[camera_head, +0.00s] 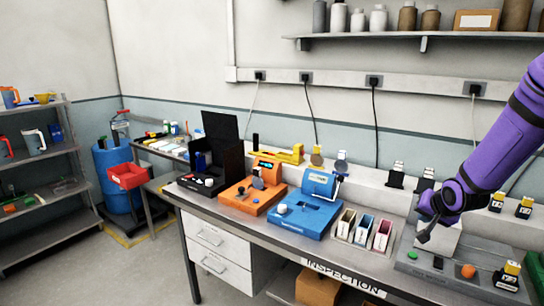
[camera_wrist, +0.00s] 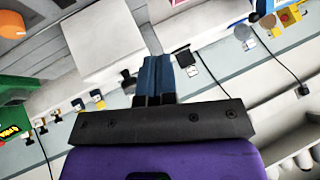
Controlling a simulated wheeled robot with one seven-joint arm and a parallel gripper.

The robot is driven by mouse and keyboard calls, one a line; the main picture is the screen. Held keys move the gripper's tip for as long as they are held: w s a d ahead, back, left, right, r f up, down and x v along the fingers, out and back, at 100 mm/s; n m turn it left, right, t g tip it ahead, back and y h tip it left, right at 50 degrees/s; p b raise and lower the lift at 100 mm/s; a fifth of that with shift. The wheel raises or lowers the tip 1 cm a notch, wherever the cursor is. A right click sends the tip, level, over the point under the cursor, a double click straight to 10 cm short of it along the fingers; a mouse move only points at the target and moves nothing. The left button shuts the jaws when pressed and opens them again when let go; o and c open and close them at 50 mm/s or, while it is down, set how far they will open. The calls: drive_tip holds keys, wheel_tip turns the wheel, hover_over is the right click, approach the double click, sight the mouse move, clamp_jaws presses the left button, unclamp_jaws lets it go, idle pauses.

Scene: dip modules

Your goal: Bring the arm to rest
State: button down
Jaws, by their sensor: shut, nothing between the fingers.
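My purple arm (camera_head: 500,140) reaches in from the right in the head view. My gripper (camera_head: 424,237) hangs over the right part of the inspection bench, in front of a white block. In the wrist view, the two dark blue fingers of my gripper (camera_wrist: 154,70) stand close together with nothing between them. The white block (camera_wrist: 105,40) shows beyond the fingers in the wrist view. In the head view my gripper partly hides this block, and I cannot tell whether they touch.
The bench (camera_head: 330,250) carries a blue device (camera_head: 308,205), an orange device (camera_head: 250,193) and small open bins (camera_head: 365,230) left of my gripper. A grey panel (camera_head: 450,272) with a green and an orange button lies below it. A shelf (camera_head: 420,36) with bottles hangs above.

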drive_tip(key=s+a+r+n+g+h, duration=0.1)
drive_tip(key=s+a+r+n, duration=0.1)
drive_tip(key=s+a+r, duration=0.4)
drive_tip(key=s+a+r+n+g, duration=0.1)
drive_tip(key=s+a+r, duration=0.1)
drive_tip(key=s+r, duration=0.65)
drive_tip(key=s+a+r+n+y, duration=0.1)
drive_tip(key=s+a+r+n, duration=0.1)
drive_tip(key=s, duration=0.6)
drive_tip(key=s+a+r+n+g, duration=0.1)
drive_tip(key=s+a+r, duration=0.2)
drive_tip(key=s, duration=0.6)
wheel_tip(320, 180, up, 2)
drive_tip(key=shift+s+a+r+n+y, duration=0.2)
drive_tip(key=shift+a+n+y, duration=0.15)
drive_tip(key=shift+n+y, duration=0.05)
